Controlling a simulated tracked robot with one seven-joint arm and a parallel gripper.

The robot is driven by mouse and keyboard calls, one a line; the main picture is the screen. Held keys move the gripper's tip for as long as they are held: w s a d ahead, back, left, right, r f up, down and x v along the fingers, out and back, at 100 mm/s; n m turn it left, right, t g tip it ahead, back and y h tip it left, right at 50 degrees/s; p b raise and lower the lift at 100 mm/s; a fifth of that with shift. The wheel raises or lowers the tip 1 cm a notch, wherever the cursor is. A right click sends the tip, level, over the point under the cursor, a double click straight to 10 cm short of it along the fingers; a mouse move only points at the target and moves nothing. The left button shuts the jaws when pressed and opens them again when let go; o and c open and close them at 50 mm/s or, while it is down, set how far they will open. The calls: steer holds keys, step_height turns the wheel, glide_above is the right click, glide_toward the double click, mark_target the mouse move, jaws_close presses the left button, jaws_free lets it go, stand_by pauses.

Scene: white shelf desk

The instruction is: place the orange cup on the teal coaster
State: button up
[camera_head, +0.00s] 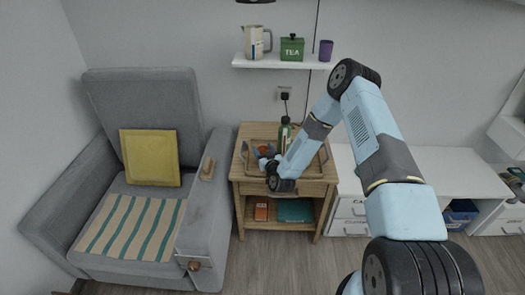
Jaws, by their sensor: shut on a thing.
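A small orange shape (265,149), which looks like the orange cup, is at the left part of the wooden tray on the side table. My gripper (266,160) is right at it, low over the tray, and is shut on it. The fingers are small and partly hidden by my wrist, so I cannot tell whether the cup touches the tray. I cannot make out a teal coaster on the tray; my arm covers part of it. A flat teal thing (295,210) lies on the table's lower shelf, too indistinct to name surely.
A grey armchair (200,225) stands close on the left, a white desk (440,180) on the right. A wall shelf (270,62) hangs above.

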steer(key=o, duration=1.2)
steer(key=shift+f, duration=0.1)
steer(key=shift+c, duration=0.2)
steer(key=v, duration=1.4)
steer(key=shift+a, duration=0.45)
